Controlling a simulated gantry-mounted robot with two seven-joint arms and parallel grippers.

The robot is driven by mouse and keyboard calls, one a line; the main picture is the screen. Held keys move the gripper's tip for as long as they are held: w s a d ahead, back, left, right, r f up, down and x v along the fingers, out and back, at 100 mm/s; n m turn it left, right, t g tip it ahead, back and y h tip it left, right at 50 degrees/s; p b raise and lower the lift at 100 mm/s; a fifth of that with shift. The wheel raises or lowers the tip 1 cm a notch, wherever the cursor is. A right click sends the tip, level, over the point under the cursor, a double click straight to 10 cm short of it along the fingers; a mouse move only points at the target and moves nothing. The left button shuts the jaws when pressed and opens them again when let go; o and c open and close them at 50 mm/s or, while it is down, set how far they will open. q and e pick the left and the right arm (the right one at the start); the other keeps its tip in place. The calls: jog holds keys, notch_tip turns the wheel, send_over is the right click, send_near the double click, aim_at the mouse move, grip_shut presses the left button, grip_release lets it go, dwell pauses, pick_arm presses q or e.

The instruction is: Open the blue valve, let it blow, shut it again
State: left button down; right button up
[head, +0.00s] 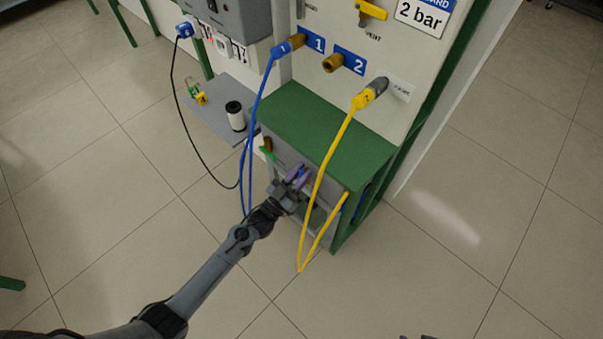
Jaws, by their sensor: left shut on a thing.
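My left gripper (298,175) reaches to the front of the grey unit under the green shelf. Its purple fingers are shut on a small blue part, which looks like the handle of the blue valve (301,173). The fingers hide most of this handle, so I cannot tell whether the valve is open or shut. A green lever (268,153) sticks out to the left of the gripper on the same unit.
A blue hose (263,95) runs down from port 1, left of my gripper. A yellow hose (325,160) loops down close on its right. The green shelf (325,125) overhangs the unit. A side shelf (215,110) holds a white spool (236,116). The floor at right is clear.

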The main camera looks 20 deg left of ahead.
pick_arm(q)
jog(key=shift+f, duration=0.1)
jog(key=c, duration=1)
grip_release()
jog(key=shift+c, duration=0.2)
jog(key=p+v, duration=0.2)
jog(key=v, duration=0.8)
jog(key=shift+s+a, duration=0.15)
jog(key=shift+s, duration=0.2)
jog(key=shift+f, duration=0.15)
